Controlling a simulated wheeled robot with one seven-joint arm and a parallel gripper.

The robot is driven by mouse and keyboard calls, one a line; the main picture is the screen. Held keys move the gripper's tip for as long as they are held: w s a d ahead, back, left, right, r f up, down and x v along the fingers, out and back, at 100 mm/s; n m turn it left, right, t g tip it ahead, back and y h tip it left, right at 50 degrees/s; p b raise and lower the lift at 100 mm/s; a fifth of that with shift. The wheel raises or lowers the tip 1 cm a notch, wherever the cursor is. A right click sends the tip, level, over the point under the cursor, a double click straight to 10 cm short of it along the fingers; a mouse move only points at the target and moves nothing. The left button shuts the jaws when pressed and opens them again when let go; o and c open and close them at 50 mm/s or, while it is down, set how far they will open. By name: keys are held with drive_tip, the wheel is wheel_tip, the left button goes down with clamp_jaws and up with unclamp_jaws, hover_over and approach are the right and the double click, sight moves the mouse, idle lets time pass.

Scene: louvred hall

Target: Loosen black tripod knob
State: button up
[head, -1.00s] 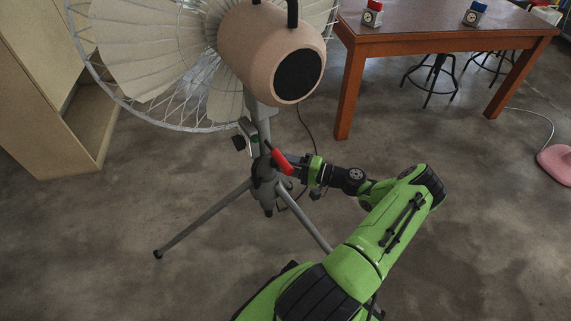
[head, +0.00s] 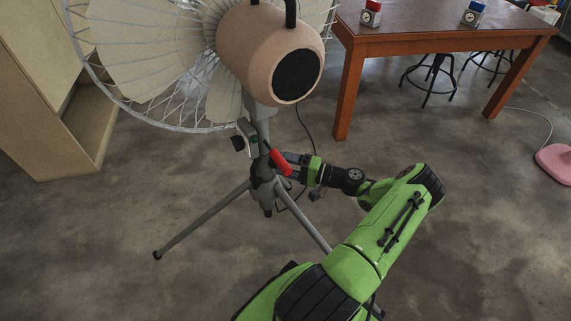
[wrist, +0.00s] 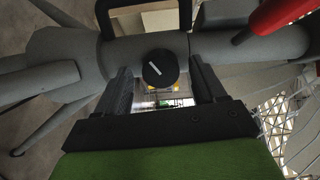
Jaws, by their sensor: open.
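The black tripod knob (wrist: 152,72) is round with a white line across its face. In the wrist view it sits on the grey tripod tube (wrist: 110,58), between the tips of my gripper (wrist: 161,78). The two fingers stand open on either side of it, and a gap seems to show at each side; I cannot tell contact for sure. In the head view my gripper (head: 287,168) reaches the right side of the tripod column (head: 263,172), where this knob is hidden. The tripod carries a large fan with a pinkish motor housing (head: 262,45).
A red handle (head: 280,162) sticks out close above my gripper; it shows in the wrist view (wrist: 283,12). Another black knob (head: 238,143) is on the column's left. Tripod legs (head: 205,217) spread below. A wooden table (head: 430,40) stands behind right. Floor is clear at front left.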

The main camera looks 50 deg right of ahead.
drive_tip(key=p+v, duration=0.1)
drive_tip(key=v, duration=1.4)
drive_tip(key=shift+s, duration=0.4)
drive_tip(key=shift+d, duration=0.15)
